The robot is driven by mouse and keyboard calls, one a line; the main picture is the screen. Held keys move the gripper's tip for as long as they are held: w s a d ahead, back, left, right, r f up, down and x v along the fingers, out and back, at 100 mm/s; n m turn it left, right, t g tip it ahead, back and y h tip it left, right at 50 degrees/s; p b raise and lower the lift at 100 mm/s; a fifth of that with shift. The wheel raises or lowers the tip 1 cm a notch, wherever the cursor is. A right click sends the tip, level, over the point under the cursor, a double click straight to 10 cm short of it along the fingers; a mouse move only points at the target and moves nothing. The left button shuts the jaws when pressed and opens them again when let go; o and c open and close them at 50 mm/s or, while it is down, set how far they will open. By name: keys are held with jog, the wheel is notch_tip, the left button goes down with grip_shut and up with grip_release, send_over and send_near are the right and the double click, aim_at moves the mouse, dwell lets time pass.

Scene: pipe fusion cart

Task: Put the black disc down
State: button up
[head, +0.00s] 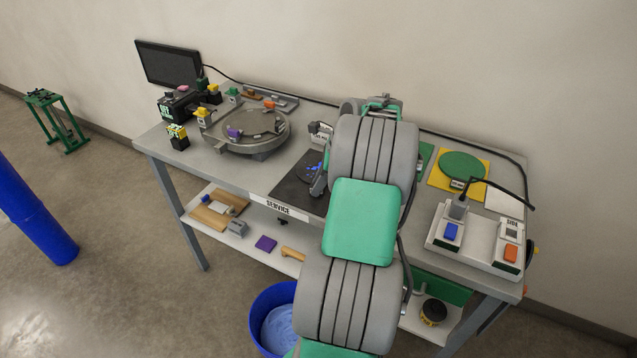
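A dark disc (308,172) with blue marks shows at the middle of the service table, over a dark square mat (290,190). It is small and partly covered by my arm. I cannot tell whether it rests on the mat or hangs just above it. My gripper (319,178) is at the right edge of the disc, pointing down, and mostly hidden behind my own grey and green arm links. Its fingertips do not show clearly, so I cannot see whether they are shut on the disc.
A round grey ring fixture (268,146) stands left of the mat. A green disc on a yellow square (462,166) and a white switch box (470,238) are to the right. A monitor (168,64) stands back left. A blue bucket (262,310) is below the front edge.

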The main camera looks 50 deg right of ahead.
jog(key=shift+o, duration=0.7)
